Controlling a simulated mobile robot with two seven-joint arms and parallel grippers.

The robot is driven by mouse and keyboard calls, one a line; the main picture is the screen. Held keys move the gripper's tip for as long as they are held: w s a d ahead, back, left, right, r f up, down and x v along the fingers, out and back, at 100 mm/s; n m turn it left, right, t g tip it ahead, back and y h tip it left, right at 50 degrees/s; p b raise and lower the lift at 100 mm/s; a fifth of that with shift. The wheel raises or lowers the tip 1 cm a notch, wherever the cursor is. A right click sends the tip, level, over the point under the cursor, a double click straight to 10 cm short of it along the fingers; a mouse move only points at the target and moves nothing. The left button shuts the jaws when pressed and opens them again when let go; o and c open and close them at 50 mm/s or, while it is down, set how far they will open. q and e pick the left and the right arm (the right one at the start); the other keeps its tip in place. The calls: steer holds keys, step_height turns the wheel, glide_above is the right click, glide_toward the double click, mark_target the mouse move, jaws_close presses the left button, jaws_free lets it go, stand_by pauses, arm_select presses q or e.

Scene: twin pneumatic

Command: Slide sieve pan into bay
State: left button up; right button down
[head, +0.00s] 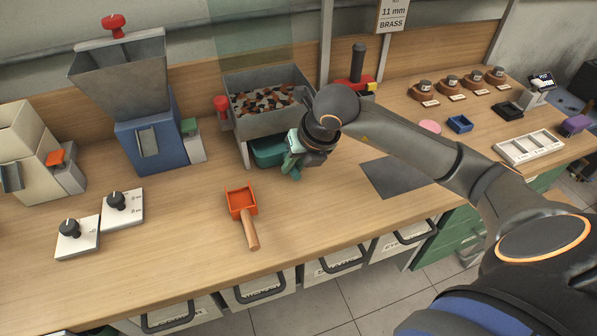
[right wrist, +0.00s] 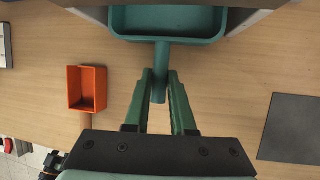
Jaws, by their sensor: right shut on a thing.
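The sieve pan is a teal tray (head: 268,152) partly under the grey metal bin (head: 262,122), in the bay between its legs. In the right wrist view the pan (right wrist: 168,37) shows its rounded front edge and a short handle (right wrist: 161,62) sticking out toward me. My right gripper (head: 291,168) is at the pan's front, and in the right wrist view its green fingers (right wrist: 160,90) are shut on the handle, one on each side. The back of the pan is hidden under the bin. My left gripper is not in view.
An orange scoop (head: 241,203) lies in front of the bin and also shows in the right wrist view (right wrist: 87,88). A blue-based hopper (head: 150,140) stands at left. A dark mat (head: 398,178) lies to the right. The wood between the scoop and the mat is clear.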

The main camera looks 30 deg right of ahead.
steer(key=shift+w+d, duration=0.2)
steer(key=shift+w, duration=0.9)
steer(key=shift+w+d, duration=0.2)
steer(key=shift+w, duration=0.55)
steer(key=shift+f+b, duration=0.2)
steer(key=shift+b, duration=0.35)
steer(key=c, duration=0.7)
jaws_free()
steer(key=shift+f, duration=0.1)
